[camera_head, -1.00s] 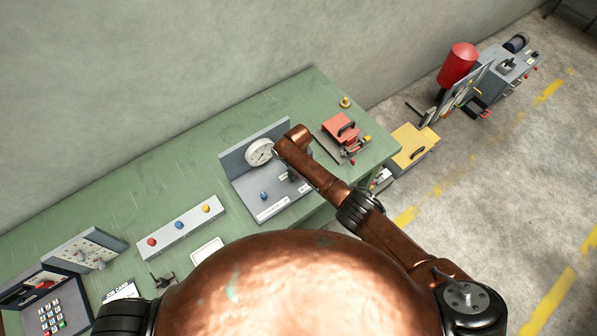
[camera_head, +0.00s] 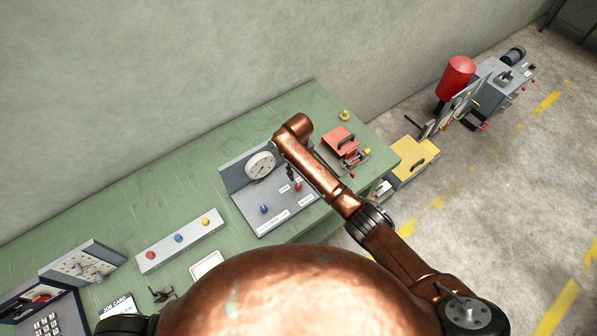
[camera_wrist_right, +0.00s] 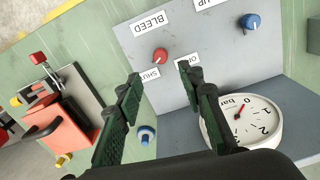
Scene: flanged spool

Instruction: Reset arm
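My right gripper (camera_head: 290,172) is mostly hidden by my copper right arm in the head view. In the right wrist view its two dark green fingers (camera_wrist_right: 160,80) stand apart with nothing between them. They are over a grey panel (camera_wrist_right: 185,30) with a red knob (camera_wrist_right: 160,55), a blue knob (camera_wrist_right: 250,21) and a white dial gauge (camera_wrist_right: 240,122). The fingers look clear of the red knob. In the head view the gauge (camera_head: 261,165), red knob (camera_head: 298,186) and blue knob (camera_head: 264,209) show beside my arm. My left gripper is not in view.
The panel stands on a green bench (camera_head: 130,212) against a wall. A red-orange box device (camera_head: 340,139) sits right of my gripper. A three-button strip (camera_head: 179,238) and a keypad unit (camera_head: 45,305) lie left. A yellow case (camera_head: 415,158) is beyond the bench end.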

